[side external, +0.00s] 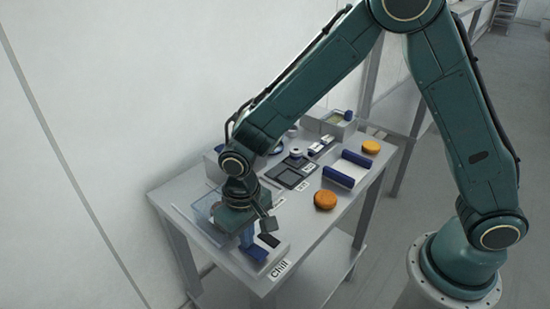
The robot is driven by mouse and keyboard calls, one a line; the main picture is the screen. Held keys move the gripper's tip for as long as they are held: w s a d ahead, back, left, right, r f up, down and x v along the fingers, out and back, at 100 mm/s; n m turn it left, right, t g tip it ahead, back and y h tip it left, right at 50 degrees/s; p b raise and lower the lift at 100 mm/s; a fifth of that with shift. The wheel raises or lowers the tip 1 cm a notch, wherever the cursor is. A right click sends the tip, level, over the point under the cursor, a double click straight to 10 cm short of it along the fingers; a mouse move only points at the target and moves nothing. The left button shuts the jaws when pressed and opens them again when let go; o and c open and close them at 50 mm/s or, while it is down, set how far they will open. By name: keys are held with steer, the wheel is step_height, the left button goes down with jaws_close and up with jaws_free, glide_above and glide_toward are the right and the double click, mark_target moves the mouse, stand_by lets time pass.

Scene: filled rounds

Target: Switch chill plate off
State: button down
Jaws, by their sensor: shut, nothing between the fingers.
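The chill plate (228,240) is a pale flat unit at the near left end of the bench, with a "Chill" label (279,270) at its front edge. A dark blue part (256,253) and a black part (269,240) sit side by side near that label. Which way any switch is set is too small to tell. My gripper (247,243) points down over the plate, close to the dark blue part. It is shut and empty. Whether it touches the unit cannot be told. The arm's end hides part of the plate.
A clear box-like cover (207,206) stands at the plate's left. Dark square plates (288,177) and a tray (335,122) stand farther back. The bench front edge is clear.

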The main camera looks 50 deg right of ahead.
step_height(320, 180, up, 7)
stand_by(1.1)
steer(key=s+d+r+t, duration=0.2)
steer(key=s+d+r, duration=0.4)
steer(key=d+r, duration=0.55)
steer(key=s+d+r+t, duration=0.3)
steer(key=s+d, duration=0.5)
steer(key=s, duration=0.4)
steer(key=shift+s+r+t, duration=0.15)
steer(key=shift+r+t, duration=0.15)
steer(key=shift+r, duration=0.55)
